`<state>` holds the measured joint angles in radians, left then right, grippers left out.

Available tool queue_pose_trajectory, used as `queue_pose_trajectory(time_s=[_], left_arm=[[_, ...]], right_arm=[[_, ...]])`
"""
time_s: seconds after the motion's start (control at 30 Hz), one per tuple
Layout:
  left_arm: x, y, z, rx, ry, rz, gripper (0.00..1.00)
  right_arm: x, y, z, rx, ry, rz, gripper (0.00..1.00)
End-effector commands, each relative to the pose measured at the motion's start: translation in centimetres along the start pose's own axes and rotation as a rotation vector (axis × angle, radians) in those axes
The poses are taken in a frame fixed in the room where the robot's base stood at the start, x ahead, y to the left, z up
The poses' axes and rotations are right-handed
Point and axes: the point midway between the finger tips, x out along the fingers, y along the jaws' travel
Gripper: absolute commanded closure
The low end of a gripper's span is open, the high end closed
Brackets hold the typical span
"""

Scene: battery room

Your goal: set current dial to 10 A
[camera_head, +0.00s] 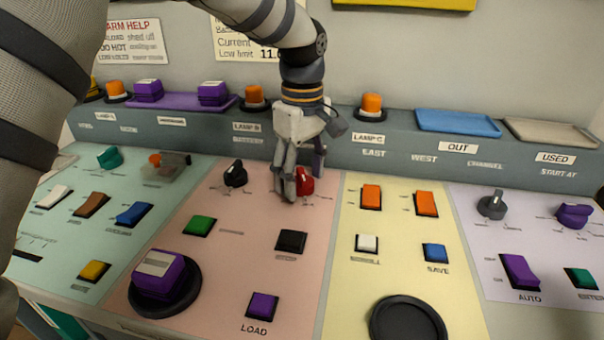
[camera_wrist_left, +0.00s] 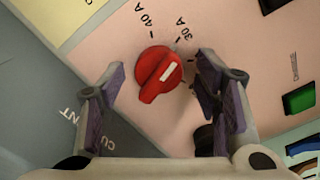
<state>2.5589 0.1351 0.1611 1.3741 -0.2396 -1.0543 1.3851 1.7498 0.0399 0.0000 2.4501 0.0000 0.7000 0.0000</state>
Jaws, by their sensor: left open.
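The red current dial (camera_head: 305,182) sits on the pink panel in the head view, partly hidden by my left gripper (camera_head: 300,178). In the left wrist view the red dial (camera_wrist_left: 154,76) is in plain sight, with "40 A" and "30 A" printed beside it. Its white mark points up and right, roughly toward the 30 A side; I cannot tell the exact setting. My left gripper (camera_wrist_left: 160,82) is open, one purple-padded finger on each side of the dial, apparently apart from it. The 10 A label cannot be made out. My right gripper is not in view.
A black knob (camera_head: 235,175) stands left of the red dial. A green button (camera_head: 200,225) and a black button (camera_head: 291,241) lie in front. A grey ledge with orange lamps (camera_head: 371,104) runs behind. Yellow and lilac panels are to the right.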

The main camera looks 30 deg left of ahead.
Motion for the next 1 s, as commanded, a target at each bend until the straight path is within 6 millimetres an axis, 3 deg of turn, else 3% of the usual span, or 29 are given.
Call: queue_pose_trajectory(time_s=[0.27,0.5,1.0], left_arm=[[0.31,0.01,-0.01,0.0,0.001,0.001,0.42],[0.3,0.01,-0.01,0.0,0.0,0.0,0.91],[0.18,-0.01,-0.01,0.131,0.001,0.001,0.91]], right_arm=[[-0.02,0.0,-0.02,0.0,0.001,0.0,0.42],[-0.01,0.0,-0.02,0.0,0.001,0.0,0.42],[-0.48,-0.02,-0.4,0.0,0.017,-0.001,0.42]])
